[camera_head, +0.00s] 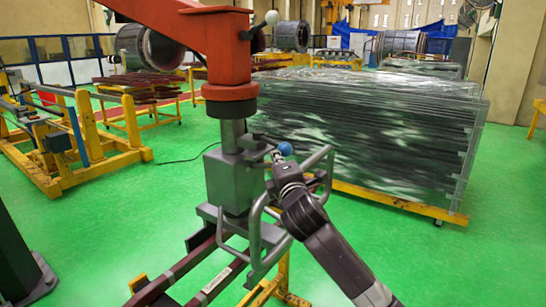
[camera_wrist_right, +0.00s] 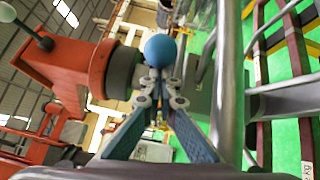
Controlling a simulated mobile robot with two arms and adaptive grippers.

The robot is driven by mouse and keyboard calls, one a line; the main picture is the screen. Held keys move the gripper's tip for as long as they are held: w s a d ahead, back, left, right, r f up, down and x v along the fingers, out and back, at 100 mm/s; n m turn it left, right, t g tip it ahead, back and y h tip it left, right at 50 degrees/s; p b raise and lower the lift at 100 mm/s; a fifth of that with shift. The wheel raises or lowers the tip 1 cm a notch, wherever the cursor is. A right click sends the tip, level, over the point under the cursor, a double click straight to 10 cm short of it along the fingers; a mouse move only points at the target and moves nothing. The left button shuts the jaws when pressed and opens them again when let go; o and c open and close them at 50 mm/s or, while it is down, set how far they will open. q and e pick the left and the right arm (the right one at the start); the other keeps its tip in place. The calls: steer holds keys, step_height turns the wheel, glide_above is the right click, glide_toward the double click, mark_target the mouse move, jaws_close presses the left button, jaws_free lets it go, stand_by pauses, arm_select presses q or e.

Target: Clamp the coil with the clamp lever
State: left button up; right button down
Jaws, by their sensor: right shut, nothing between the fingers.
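The clamp lever shows as a blue ball knob (camera_head: 285,148) beside the grey clamp head (camera_head: 230,182). My right gripper (camera_head: 279,162) is at the lever, just below the knob, reaching in past the grey tube handle (camera_head: 255,232). In the right wrist view the blue knob (camera_wrist_right: 160,50) stands straight beyond the fingertips (camera_wrist_right: 158,84), which are shut with nothing held between them. Whether they touch the lever I cannot tell. My left gripper is not in view.
A red hoist arm (camera_head: 205,40) hangs above the clamp head. A wrapped stack (camera_head: 370,130) on a yellow trolley stands behind on the right. Yellow frames (camera_head: 75,140) stand on the left. Green floor (camera_head: 160,205) is clear between them.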

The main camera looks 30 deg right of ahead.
steer(key=d+y, duration=0.1)
steer(key=d, duration=0.1)
steer(key=d+n+y+p, duration=0.1)
steer(key=d, duration=0.1)
steer(key=d+t+y+p, duration=0.1)
steer(key=d, duration=0.1)
steer(key=shift+s+d+n, duration=0.1)
steer(key=shift+s+n, duration=0.3)
steer(key=d, duration=0.1)
steer(key=w+d+p, duration=0.1)
steer(key=d, duration=0.1)
steer(key=w+d, duration=0.1)
steer(key=d, duration=0.1)
steer(key=shift+d+p, duration=0.25)
steer(key=shift+p, duration=0.05)
steer(key=shift+w+d, duration=0.4)
steer(key=shift+d, duration=0.15)
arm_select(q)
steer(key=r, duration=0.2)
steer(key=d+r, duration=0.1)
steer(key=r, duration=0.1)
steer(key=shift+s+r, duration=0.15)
arm_select(e)
steer(key=shift+d+r, duration=0.1)
steer(key=shift+d, duration=0.05)
steer(key=shift+d, duration=0.1)
